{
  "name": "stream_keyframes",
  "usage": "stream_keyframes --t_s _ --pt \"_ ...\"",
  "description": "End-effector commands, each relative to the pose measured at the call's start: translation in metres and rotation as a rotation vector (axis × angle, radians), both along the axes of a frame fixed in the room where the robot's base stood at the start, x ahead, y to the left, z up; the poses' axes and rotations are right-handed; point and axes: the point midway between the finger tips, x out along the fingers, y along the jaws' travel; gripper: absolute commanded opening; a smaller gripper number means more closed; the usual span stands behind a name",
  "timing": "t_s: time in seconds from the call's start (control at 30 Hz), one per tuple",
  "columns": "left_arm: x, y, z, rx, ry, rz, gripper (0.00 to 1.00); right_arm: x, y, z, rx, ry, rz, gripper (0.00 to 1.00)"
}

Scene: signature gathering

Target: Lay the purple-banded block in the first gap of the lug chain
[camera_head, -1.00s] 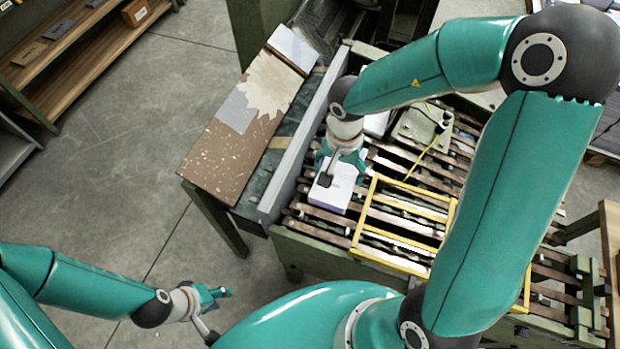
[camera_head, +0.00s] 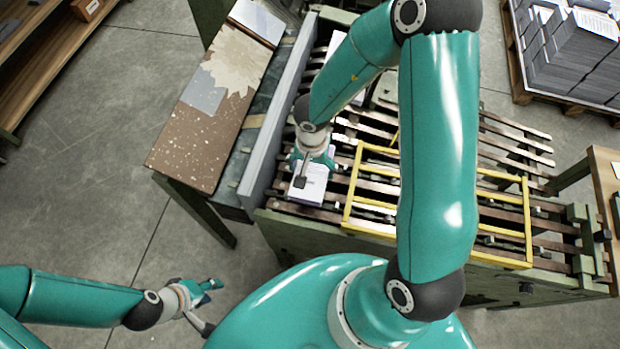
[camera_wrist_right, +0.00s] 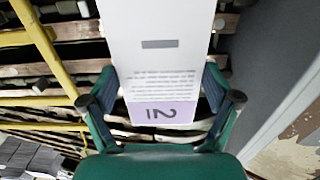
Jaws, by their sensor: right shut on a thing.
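The purple-banded block (camera_head: 311,188) is white and lies over the dark slatted bed, between the grey rail and the yellow frame. In the right wrist view the block (camera_wrist_right: 165,58) shows a grey bar, lines of print and a pale purple band marked 21 at its near end. My right gripper (camera_head: 312,166) is shut on it, with a finger at each side of the banded end. I cannot tell whether the block touches the slats. The lug chain's slats (camera_head: 365,187) run inside the yellow frame. My left gripper (camera_head: 207,303) looks open and empty, over the floor.
A grey rail (camera_head: 275,125) stands left of the block, beside a brown speckled board (camera_head: 190,145). The yellow frame (camera_head: 349,203) lies close to the right. My right arm hides part of the bed. Stacked grey paper (camera_head: 575,60) stands at the back right.

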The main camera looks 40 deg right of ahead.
Motion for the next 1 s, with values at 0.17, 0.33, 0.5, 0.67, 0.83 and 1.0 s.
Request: stream_keyframes --t_s 0.17,0.33,0.5,0.67,0.83,1.0 --pt "0.000 0.000 -0.011 0.000 0.000 0.000 0.40 0.000 0.000 -0.018 0.001 0.001 0.000 0.42" --pt "0.000 0.000 -0.025 0.000 0.000 0.000 0.40 0.000 0.000 -0.042 0.001 0.001 -0.001 0.42" --pt "0.000 0.000 -0.024 0.000 0.000 0.000 0.40 0.000 0.000 -0.042 0.001 -0.001 0.000 0.42" --pt "0.000 0.000 -0.023 0.000 0.000 0.000 0.40 0.000 0.000 -0.043 0.001 -0.001 0.000 0.42" --pt "0.000 0.000 -0.024 0.000 0.000 0.000 0.40 0.000 0.000 -0.044 0.001 -0.001 -0.001 1.00" --pt "0.000 0.000 -0.024 0.000 0.000 0.000 0.40 0.000 0.001 -0.044 0.001 -0.001 0.000 1.00"
